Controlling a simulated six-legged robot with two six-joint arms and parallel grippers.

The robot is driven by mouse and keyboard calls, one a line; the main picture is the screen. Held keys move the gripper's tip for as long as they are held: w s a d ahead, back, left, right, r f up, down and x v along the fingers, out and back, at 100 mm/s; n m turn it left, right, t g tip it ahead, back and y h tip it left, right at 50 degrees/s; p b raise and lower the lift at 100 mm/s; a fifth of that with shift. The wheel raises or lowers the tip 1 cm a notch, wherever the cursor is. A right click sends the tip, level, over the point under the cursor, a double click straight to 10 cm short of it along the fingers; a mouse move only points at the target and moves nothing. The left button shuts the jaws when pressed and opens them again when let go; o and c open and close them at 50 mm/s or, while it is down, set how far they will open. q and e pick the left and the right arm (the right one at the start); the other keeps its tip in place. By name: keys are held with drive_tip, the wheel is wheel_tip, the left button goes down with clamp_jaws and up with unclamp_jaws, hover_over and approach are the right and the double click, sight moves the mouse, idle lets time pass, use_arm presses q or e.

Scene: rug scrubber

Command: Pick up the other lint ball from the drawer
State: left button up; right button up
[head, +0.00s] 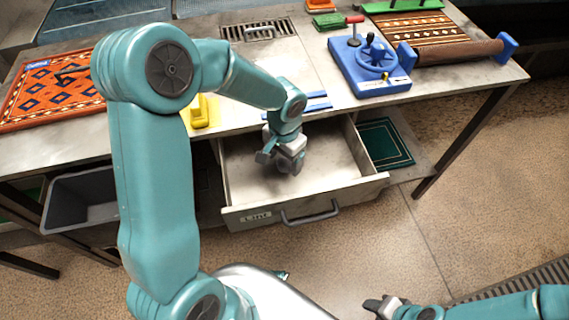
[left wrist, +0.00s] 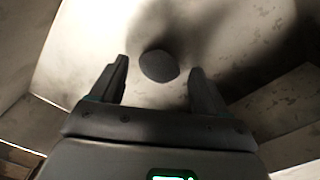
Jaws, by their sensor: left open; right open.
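The drawer (head: 350,195) is pulled out beneath the bench, and its grey floor shows in the left wrist view (left wrist: 85,50). A dark grey, round lint ball (left wrist: 159,66) lies on that floor. My left gripper (head: 281,162) is inside the drawer space, pointing down. In the left wrist view its open fingers (left wrist: 158,85) stand on either side of the ball's line, with the ball just beyond and between the tips, not gripped. I cannot make out the ball in the head view. My right gripper (head: 378,306) is open, low over the floor, away from the drawer.
The bench top (head: 300,65) overhangs the drawer's back. On it are a patterned orange rug (head: 50,95), a yellow object (head: 200,112), a blue crank device (head: 370,65) and a rolled rug (head: 460,52). A grey bin (head: 80,200) stands at left below.

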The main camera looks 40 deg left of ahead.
use_arm(q)
drive_tip(key=shift+f, duration=0.7)
drive_tip(key=c, duration=1)
drive_tip(key=shift+c, duration=0.3)
drive_tip(key=shift+r, duration=0.1)
